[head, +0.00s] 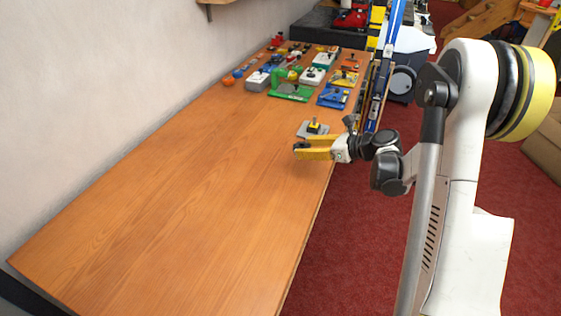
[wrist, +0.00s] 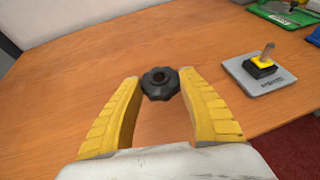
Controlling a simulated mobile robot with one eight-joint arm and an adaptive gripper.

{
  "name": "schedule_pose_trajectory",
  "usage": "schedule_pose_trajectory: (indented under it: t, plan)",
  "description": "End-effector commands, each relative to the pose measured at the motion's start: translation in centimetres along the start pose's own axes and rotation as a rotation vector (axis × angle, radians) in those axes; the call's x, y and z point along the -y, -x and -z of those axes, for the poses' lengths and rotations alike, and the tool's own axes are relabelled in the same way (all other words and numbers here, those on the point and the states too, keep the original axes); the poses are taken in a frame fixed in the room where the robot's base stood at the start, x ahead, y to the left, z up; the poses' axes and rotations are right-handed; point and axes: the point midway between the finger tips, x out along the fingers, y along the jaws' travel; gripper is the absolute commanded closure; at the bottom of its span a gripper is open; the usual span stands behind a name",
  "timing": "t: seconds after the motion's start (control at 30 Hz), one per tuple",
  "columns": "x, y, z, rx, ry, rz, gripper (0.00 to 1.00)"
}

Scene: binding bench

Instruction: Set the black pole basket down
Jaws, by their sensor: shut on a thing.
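The black pole basket (wrist: 160,84) is a small dark faceted ring with a hole in its middle, seen between the yellow fingertips in the wrist view. My gripper (head: 298,150) is shut on it, near the right edge of the wooden bench (head: 180,190). In the head view the basket (head: 299,145) is only a small dark spot at the fingertips, partly hidden. I cannot tell whether it touches the bench top or hangs just above it.
A grey plate with a yellow and black block and an upright peg (wrist: 262,68) lies close to the right of my gripper in the wrist view. Green (head: 290,91) and blue (head: 333,97) boards and several small parts crowd the far end. The near and left bench top is clear.

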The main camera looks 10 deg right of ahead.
Motion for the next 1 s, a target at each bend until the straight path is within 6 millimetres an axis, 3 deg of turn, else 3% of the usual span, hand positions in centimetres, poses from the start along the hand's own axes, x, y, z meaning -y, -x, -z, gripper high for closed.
schedule_pose_trajectory:
  t: [0.1, 0.3, 0.47, 0.7, 1.0]
  plan:
    - [-2.6, -2.5, 1.4, 0.001, 0.002, -0.003, 0.76]
    - [-5.2, -4.5, 2.2, 0.000, 0.001, -0.001, 0.76]
    - [-5.6, -5.1, 2.7, 0.000, 0.000, 0.001, 0.76]
    - [-5.5, -6.5, 6.0, 0.000, 0.000, 0.001, 0.76]
    - [-5.5, -6.4, 5.9, 0.000, 0.000, 0.000, 0.76]
